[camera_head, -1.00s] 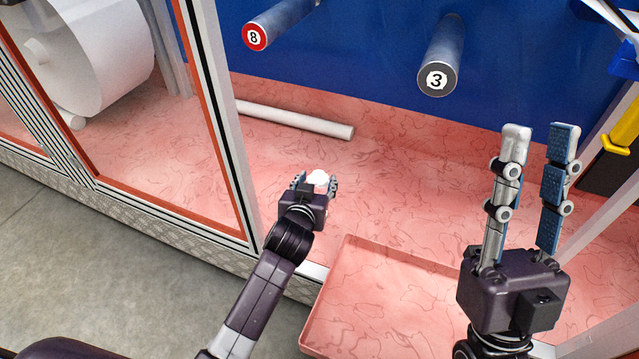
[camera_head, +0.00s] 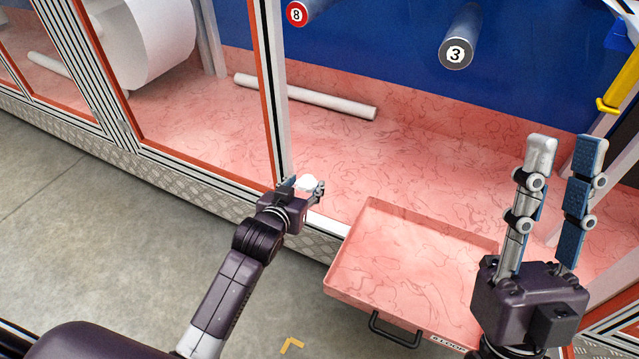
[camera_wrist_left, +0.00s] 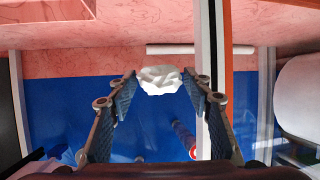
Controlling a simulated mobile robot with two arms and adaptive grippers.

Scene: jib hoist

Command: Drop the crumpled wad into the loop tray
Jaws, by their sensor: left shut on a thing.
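The crumpled wad (camera_head: 307,183) is white and sits between the fingertips of my left gripper (camera_head: 304,187), which is shut on it. The left wrist view also shows the wad (camera_wrist_left: 160,80) between the two fingers. They are above the cabinet's front edge, left of the tray and apart from it. The loop tray (camera_head: 345,268) is a shallow pink pull-out drawer with a dark handle; its label is partly hidden and hard to read. It looks empty. My right gripper (camera_head: 564,145) is open and empty, pointing up to the right of the tray.
A white tube (camera_head: 305,97) lies on the pink cabinet floor. Pegs marked 8 (camera_head: 297,14) and 3 (camera_head: 456,55) stick out of the blue back wall. A frame post (camera_head: 270,90) stands just behind my left gripper. A large white roll (camera_head: 145,40) is at upper left.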

